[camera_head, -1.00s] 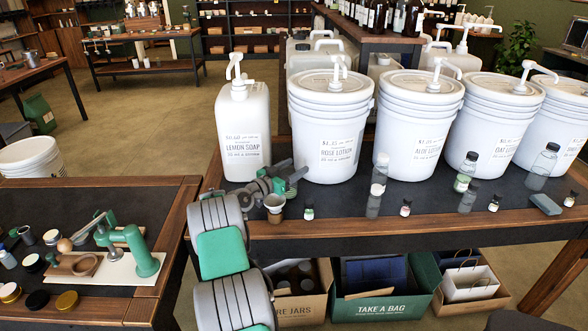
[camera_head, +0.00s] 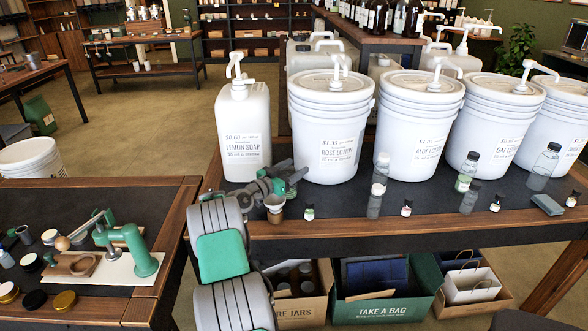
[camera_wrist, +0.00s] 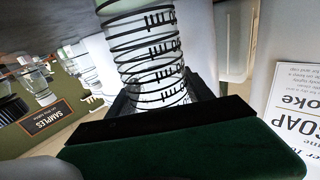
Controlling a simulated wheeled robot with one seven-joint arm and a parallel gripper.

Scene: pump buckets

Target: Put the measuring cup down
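The measuring cup (camera_wrist: 150,60) is a clear cylinder with black rings and scale marks. In the wrist view it sits between the dark fingers of my gripper (camera_wrist: 160,98), which look closed on it. In the head view my gripper (camera_head: 283,184) is low over the dark counter, in front of the lemon soap jug (camera_head: 243,115) and left of the rose lotion bucket (camera_head: 325,115). The cup cannot be made out clearly there, and whether its base touches the counter cannot be told.
The counter (camera_head: 345,222) has a wooden front edge. Small bottles, such as a green-labelled one (camera_head: 309,211), stand to the right of my gripper. More white buckets stand behind. A separate table (camera_head: 60,215) at left holds jars and a green press (camera_head: 143,262).

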